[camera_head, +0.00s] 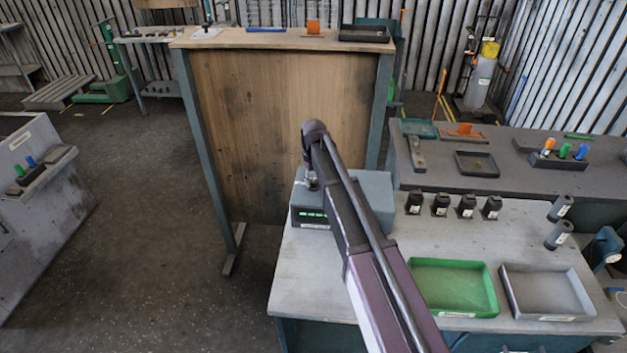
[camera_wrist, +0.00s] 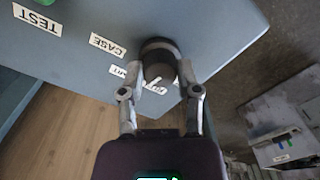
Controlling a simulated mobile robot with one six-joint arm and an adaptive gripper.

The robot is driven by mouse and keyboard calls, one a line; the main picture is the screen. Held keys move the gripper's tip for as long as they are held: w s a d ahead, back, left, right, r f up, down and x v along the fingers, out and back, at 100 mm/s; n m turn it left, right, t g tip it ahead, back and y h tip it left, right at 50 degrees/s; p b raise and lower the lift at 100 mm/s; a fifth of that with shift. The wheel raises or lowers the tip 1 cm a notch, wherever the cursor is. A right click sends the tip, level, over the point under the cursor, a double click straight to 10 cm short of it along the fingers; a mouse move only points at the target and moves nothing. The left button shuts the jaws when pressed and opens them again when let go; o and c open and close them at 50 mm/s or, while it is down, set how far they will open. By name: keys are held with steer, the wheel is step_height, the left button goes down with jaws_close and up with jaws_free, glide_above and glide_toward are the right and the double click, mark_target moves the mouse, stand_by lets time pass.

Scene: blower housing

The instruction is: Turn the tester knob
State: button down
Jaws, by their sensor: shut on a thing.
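The tester is a blue-grey box (camera_head: 372,188) with a lit green display (camera_head: 313,213), standing at the left back of the near bench. In the wrist view its panel (camera_wrist: 205,25) carries labels, among them TEST and CASE. The round dark tester knob (camera_wrist: 157,50) sits near the panel edge. My gripper (camera_wrist: 159,76) has one finger on each side of the knob and is shut on it. In the head view my arm reaches over the tester, and my gripper (camera_head: 311,182) is small and partly hidden. The knob cannot be made out there.
The near bench (camera_head: 310,275) holds a green tray (camera_head: 452,288), a grey tray (camera_head: 547,291), several black parts (camera_head: 440,205) and two dark cylinders (camera_head: 558,235). A tall wooden-panelled stand (camera_head: 270,120) rises behind the tester. Floor left of the bench is clear.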

steer(key=m, duration=0.6)
steer(key=shift+s, duration=0.15)
steer(key=m, duration=0.5)
steer(key=shift+m, duration=0.3)
steer(key=shift+c, duration=1.5)
jaws_free()
steer(key=shift+n, duration=0.4)
